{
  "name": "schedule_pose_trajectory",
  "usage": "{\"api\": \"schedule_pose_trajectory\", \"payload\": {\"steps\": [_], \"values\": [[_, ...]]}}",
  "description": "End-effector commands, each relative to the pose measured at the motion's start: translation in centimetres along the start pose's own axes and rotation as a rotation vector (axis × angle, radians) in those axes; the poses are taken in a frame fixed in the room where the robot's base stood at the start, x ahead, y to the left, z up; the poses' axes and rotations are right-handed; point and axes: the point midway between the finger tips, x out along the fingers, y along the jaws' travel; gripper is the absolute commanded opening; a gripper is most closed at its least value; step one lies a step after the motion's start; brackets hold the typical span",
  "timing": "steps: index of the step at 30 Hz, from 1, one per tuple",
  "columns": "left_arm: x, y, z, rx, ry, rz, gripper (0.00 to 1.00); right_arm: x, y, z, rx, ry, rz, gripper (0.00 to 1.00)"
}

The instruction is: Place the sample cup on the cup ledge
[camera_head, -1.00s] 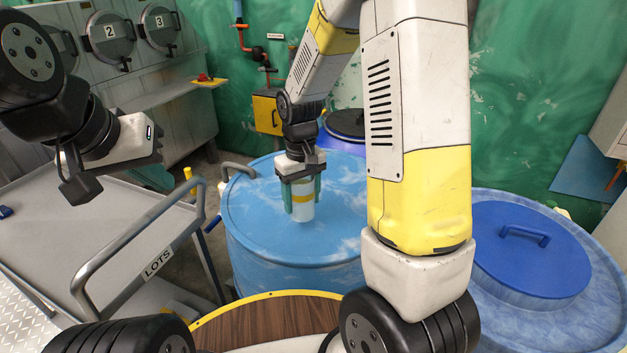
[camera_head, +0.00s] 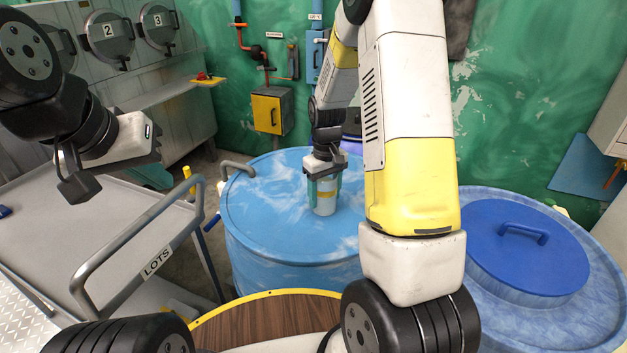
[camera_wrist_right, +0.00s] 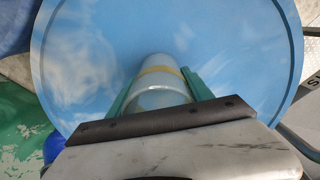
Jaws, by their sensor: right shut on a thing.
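The sample cup (camera_head: 325,203) is a pale grey cylinder with a yellow band. My right gripper (camera_head: 325,180) is shut on it, with green fingers on both sides, and holds it upright over the light blue drum lid (camera_head: 270,215). I cannot tell whether its base touches the lid. In the right wrist view the cup (camera_wrist_right: 160,85) sits between the fingers, with blue lid beyond. My left gripper (camera_head: 150,150) hangs over the grey cart at the left; its fingertips are unclear. I cannot make out the cup ledge with certainty.
A grey cart (camera_head: 60,220) with a rail marked LOTS stands at the left. A darker blue drum lid with a handle (camera_head: 525,245) is at the right. A yellow box (camera_head: 270,112) and pipes are on the green wall. A small yellow shelf (camera_head: 207,80) juts from the grey machine.

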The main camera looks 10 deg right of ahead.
Motion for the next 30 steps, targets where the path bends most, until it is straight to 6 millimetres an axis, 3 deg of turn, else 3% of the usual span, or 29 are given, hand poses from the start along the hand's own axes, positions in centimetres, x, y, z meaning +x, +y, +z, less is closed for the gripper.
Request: {"api": "schedule_pose_trajectory", "payload": {"steps": [5,6,9,20,25,30], "values": [[0.0,0.0,0.0,0.000,0.000,0.000,0.00,0.3,0.0,0.0,0.000,0.000,0.000,0.16],[0.0,0.0,0.0,0.000,0.000,0.000,0.00,0.3,0.0,0.0,0.000,0.001,0.000,0.63],[0.0,0.0,0.0,0.000,0.000,0.000,0.00,0.2,0.0,0.0,0.000,0.001,0.000,0.80],[0.0,0.0,0.0,0.000,0.000,0.000,0.00,-0.1,0.0,0.0,0.000,0.001,0.000,0.80],[0.0,0.0,0.0,0.000,0.000,0.000,0.00,-2.3,0.0,-0.2,0.000,0.006,0.001,0.80],[0.0,0.0,0.0,0.000,0.000,0.000,0.00,-6.1,-0.1,-0.1,-0.001,0.007,0.001,0.80]]}}
